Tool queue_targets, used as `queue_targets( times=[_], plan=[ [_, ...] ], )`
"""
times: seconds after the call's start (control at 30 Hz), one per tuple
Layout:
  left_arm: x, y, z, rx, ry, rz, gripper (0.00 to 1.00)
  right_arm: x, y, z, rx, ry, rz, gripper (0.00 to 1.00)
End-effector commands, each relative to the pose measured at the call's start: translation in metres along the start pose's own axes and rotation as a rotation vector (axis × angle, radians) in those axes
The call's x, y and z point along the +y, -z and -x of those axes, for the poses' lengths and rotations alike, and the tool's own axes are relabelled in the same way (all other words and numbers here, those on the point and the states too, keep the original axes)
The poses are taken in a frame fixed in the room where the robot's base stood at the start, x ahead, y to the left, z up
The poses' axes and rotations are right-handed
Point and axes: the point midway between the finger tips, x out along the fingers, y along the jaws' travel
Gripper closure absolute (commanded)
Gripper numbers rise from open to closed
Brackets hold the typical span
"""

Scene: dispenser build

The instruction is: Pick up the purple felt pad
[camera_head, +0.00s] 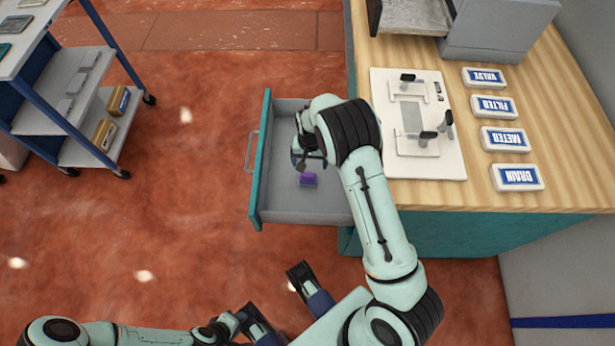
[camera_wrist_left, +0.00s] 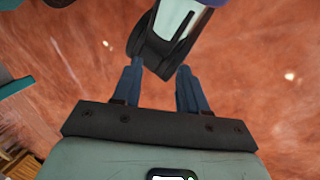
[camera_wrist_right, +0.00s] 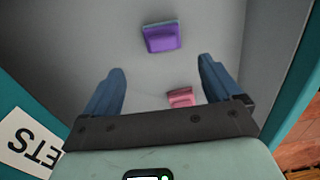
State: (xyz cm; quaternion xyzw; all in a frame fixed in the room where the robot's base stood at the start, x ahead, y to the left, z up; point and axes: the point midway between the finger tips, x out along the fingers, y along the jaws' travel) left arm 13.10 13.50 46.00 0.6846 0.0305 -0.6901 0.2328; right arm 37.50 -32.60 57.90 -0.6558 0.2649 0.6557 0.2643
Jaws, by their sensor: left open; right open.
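The purple felt pad (camera_head: 308,180) lies on the floor of the open drawer (camera_head: 285,205). In the right wrist view the purple pad (camera_wrist_right: 161,38) is a small block with a teal strip along its far edge. My right gripper (camera_head: 300,163) is inside the drawer outline. It is open, and the purple pad lies beyond its fingertips (camera_wrist_right: 161,66), apart from them. A pink pad (camera_wrist_right: 181,97) shows between the fingers, partly hidden by the gripper body. My left gripper (camera_wrist_left: 158,68) is open and empty, low over the red floor, away from the drawer.
The teal drawer front (camera_head: 259,160) and grey walls surround the right gripper. A wooden counter (camera_head: 470,190) holds a white board (camera_head: 440,165) and label blocks reading VALVE, FILTER, METER and DRAIN (camera_head: 517,178). A shelf cart (camera_head: 90,150) stands at left. Floor between is clear.

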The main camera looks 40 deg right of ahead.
Motion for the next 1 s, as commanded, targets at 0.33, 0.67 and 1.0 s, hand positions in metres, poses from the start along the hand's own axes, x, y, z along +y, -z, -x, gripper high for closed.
queue_targets(
  times=[0.33, 0.67, 1.0],
  plan=[
    [-0.004, 0.016, -0.01, 0.043, 0.002, 0.003, 0.57, -0.001, 0.0, -0.038, 0.001, 0.001, 0.0, 0.08],
    [-0.009, 0.037, -0.024, 0.1, 0.005, 0.008, 0.57, -0.005, 0.001, -0.081, -0.001, -0.002, 0.0, 0.08],
    [-0.01, 0.042, -0.024, 0.115, 0.005, 0.009, 0.57, -0.006, 0.001, -0.088, 0.001, 0.001, 0.0, 0.18]
  ],
)
